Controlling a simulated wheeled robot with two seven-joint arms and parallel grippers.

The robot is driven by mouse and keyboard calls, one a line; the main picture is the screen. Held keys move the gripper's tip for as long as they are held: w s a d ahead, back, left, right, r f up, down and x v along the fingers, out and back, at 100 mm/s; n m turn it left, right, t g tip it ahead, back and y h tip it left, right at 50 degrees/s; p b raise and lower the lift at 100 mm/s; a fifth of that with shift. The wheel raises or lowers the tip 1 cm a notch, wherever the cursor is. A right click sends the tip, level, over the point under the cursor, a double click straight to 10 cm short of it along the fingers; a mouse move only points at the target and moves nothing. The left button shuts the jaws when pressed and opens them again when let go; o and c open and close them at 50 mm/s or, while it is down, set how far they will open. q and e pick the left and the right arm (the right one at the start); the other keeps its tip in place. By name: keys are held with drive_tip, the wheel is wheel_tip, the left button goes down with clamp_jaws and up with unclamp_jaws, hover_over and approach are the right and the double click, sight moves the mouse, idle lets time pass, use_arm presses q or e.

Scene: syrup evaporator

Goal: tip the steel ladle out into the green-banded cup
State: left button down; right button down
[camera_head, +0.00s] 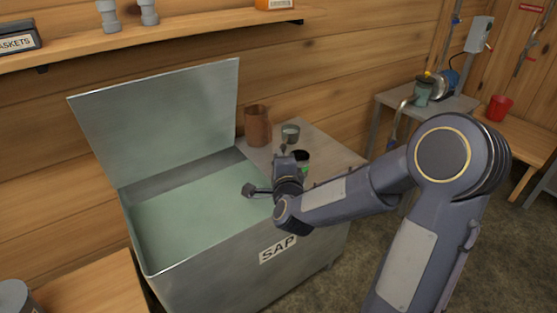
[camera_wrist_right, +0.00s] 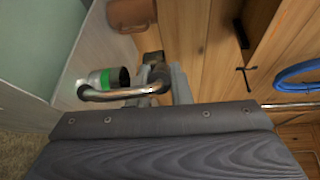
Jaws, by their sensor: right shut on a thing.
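The green-banded cup (camera_head: 304,161) stands upright on the side shelf right of the sap tank, partly behind my right gripper (camera_head: 285,156). In the right wrist view the cup (camera_wrist_right: 103,78) shows its green band and dark opening. My right gripper (camera_wrist_right: 172,82) is shut on the steel ladle (camera_wrist_right: 125,95), whose shiny bent handle crosses in front of the cup in that view. The ladle's bowl cannot be made out, nor whether it holds anything. Whether the ladle touches the cup cannot be told. My left gripper is not in view.
The open sap tank (camera_head: 270,272) lies left of the gripper. A brown jug (camera_head: 257,126) and a small grey pot (camera_head: 290,131) stand behind the cup near the wall. A bench with a red jug (camera_head: 498,107) is far right. A wall shelf (camera_head: 180,38) runs above.

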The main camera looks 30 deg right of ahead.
drive_tip(key=shift+f+b, duration=0.5)
drive_tip(key=shift+f, duration=0.45)
drive_tip(key=d+m+t+h+b, duration=0.1)
drive_tip(key=m+b, duration=0.1)
drive_tip(key=m, duration=0.2)
drive_tip(key=s+m+t+h+b, duration=0.1)
drive_tip(key=m+h+b, duration=0.1)
drive_tip(key=m, duration=0.3)
drive_tip(key=s+d+f+m+t+h+b, duration=0.1)
drive_tip(key=m+b, duration=0.2)
drive_tip(key=m, duration=0.2)
drive_tip(key=shift+s+d+f, duration=0.1)
drive_tip(key=shift+s+d, duration=0.15)
drive_tip(key=shift+d, duration=0.05)
idle(0.8)
drive_tip(key=shift+s+d+f+m+g+h+b, duration=0.25)
drive_tip(key=shift+f+m+h+b, duration=0.4)
drive_tip(key=shift+m+b, duration=1.2)
drive_tip(key=shift+s+d+f+m+g+h+b, duration=0.1)
drive_tip(key=shift+d+f+m+g+h+b, duration=0.2)
drive_tip(key=shift+m+h+b, duration=1.45)
drive_tip(key=shift+s+d+f+m+g+y+b, duration=0.15)
drive_tip(key=shift+f+m+b, duration=0.6)
drive_tip(key=shift+b, duration=2.15)
